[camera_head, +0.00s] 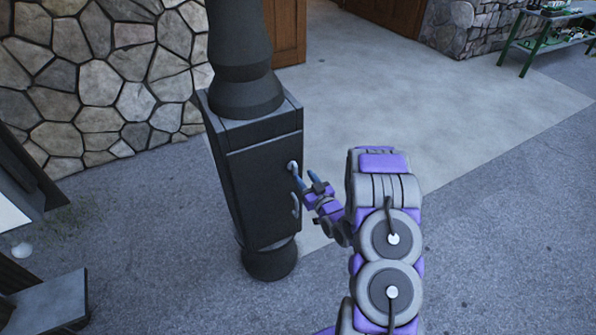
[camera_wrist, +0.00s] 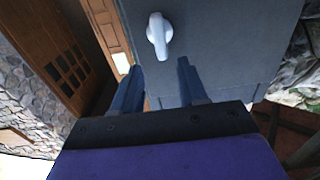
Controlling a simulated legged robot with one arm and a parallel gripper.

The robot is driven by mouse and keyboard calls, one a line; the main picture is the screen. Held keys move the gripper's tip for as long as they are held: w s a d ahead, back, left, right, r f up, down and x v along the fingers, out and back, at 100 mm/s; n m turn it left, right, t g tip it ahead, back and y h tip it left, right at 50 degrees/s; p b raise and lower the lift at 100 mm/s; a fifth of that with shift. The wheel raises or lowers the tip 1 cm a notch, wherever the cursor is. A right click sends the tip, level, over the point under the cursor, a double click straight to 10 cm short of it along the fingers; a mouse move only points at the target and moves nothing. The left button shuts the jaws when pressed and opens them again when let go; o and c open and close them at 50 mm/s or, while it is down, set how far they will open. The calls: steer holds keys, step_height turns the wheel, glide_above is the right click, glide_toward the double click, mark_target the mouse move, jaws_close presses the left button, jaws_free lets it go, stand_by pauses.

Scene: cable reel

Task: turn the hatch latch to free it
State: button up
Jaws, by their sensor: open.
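The hatch (camera_head: 268,185) is the dark front of a black box-shaped body on a column. The light grey latch (camera_head: 292,166) sits near the upper right edge of the hatch. In the wrist view the latch (camera_wrist: 158,35) is a pale knob with a short lever, a little beyond my fingertips. My gripper (camera_head: 305,178) has blue fingers and is beside the latch at the right of the hatch. In the wrist view my gripper (camera_wrist: 161,70) is open, with a clear gap between its fingers and nothing in it. The latch appears apart from both fingers.
A curved grey handle (camera_head: 296,204) is on the hatch below the latch. A stone wall (camera_head: 90,90) stands behind at the left. A grey table (camera_head: 45,305) is at the lower left. A green-framed rack (camera_head: 530,45) is far right. The floor at the right is clear.

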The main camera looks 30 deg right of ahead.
mark_target(297, 168)
steer(key=w, duration=0.4)
steer(key=shift+w+a+b, duration=0.1)
steer(key=shift+a+b, duration=0.05)
steer(key=shift+b, duration=0.2)
steer(key=shift+w+a, duration=0.15)
steer(key=shift+w, duration=0.55)
steer(key=shift+c, duration=0.9)
jaws_close()
